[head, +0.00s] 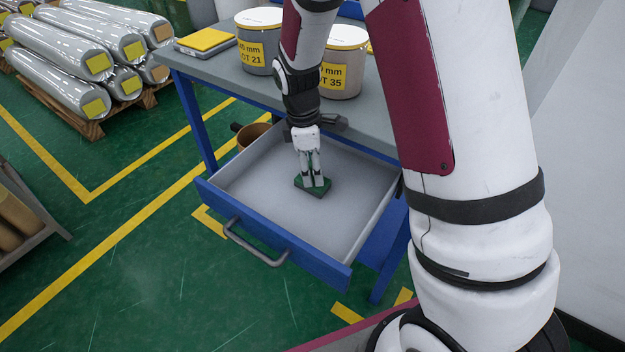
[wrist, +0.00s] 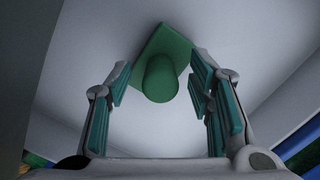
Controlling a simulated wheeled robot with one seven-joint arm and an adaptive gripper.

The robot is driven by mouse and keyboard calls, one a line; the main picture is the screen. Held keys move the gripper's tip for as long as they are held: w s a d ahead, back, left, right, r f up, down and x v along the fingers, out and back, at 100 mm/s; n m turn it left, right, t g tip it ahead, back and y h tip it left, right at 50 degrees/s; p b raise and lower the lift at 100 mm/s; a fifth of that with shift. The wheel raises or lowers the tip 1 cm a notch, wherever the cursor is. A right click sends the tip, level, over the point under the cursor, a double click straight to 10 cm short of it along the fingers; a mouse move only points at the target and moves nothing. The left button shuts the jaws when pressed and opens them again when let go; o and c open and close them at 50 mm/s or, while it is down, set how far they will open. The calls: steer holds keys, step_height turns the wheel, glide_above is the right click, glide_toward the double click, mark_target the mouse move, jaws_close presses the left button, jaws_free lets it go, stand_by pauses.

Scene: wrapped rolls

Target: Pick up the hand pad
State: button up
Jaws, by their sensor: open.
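The hand pad (wrist: 162,78) is a green flat block with a round green knob on top, seen between my gripper's fingers in the wrist view. In the head view the hand pad (head: 313,191) lies on the floor of the open drawer (head: 245,200), partly hidden by the fingertips. My gripper (head: 312,184) reaches down into the drawer directly over the pad. In the wrist view my gripper (wrist: 160,98) is open, with one finger on each side of the knob and gaps showing. The drawer is grey inside with a blue front.
The workbench (head: 375,115) stands behind the drawer, bearing labelled tubs (head: 258,45) and a yellow-topped stack (head: 205,40). Wrapped rolls (head: 75,60) lie on a pallet at the far left. The drawer walls surround my gripper; the drawer floor around the pad is clear.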

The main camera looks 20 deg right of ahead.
jaws_close()
